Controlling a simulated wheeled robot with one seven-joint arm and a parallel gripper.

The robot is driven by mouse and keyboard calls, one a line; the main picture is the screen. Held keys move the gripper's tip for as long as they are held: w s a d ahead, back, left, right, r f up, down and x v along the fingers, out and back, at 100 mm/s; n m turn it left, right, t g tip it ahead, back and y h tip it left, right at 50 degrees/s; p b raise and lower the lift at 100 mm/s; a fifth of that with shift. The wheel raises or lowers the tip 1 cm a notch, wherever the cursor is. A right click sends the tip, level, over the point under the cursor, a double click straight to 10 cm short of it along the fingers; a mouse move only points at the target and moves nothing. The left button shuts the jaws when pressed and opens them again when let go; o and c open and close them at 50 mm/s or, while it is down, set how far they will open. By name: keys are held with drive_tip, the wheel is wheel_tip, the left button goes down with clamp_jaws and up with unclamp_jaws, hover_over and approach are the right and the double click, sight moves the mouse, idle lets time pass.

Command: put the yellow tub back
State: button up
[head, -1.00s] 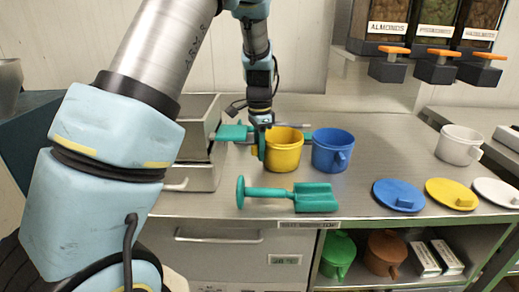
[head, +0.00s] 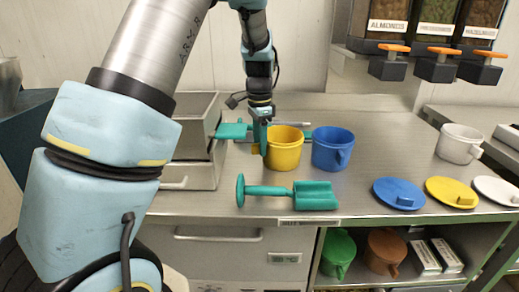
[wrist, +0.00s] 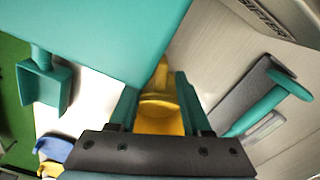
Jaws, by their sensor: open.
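The yellow tub (head: 285,150) stands upright on the steel counter, just left of the blue tub (head: 332,150). My gripper (head: 260,147) is at the yellow tub's left side, pointing down, with its teal fingers low by the tub wall. In the wrist view the fingers are apart (wrist: 159,98), and a yellow part of the tub (wrist: 160,122) shows between them. I cannot tell whether either finger touches it. A large teal surface hides much of the upper wrist view.
A teal scoop (head: 290,194) lies in front of the tubs. Blue (head: 399,194), yellow (head: 451,193) and white (head: 498,190) lids lie to the right, with a white tub (head: 460,145) behind them. Green (head: 338,254) and brown (head: 385,252) tubs sit on the shelf below.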

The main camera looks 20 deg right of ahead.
wheel_tip(320, 180, up, 10)
drive_tip(key=b, duration=0.1)
drive_tip(key=shift+r, duration=0.2)
